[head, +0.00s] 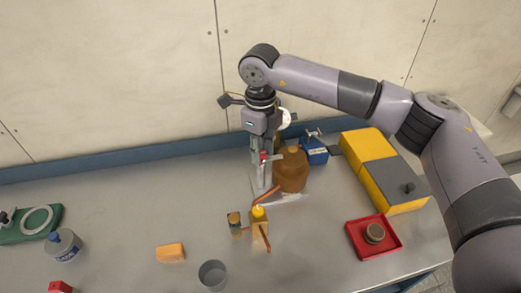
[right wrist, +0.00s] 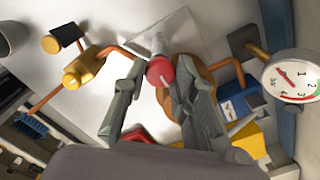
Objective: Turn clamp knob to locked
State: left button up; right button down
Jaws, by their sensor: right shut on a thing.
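The clamp knob (right wrist: 160,70) is a red round knob on a pale post above a flat plate. In the head view a small red part of it (head: 263,156) shows among the grey fingers. My right gripper (head: 262,160) reaches down to it from above. In the right wrist view my right gripper (right wrist: 160,78) has one finger on each side of the knob, shut on it. Parts of the post and the knob's far side are hidden by the fingers. I cannot read any locked mark. My left gripper is not in view.
A brown jug (head: 292,172) stands close to the right of the post. A yellow-capped fitting with copper pipes (head: 259,216) is in front. A gauge (right wrist: 292,75) is near the wrist. A blue vise (head: 314,152), yellow box (head: 405,195) and red tray (head: 360,247) stand right. Front left bench is partly clear.

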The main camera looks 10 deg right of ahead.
jog(key=shift+w+r, duration=0.1)
jog(key=c, duration=1.3)
grip_release()
notch_tip(320, 180, up, 12)
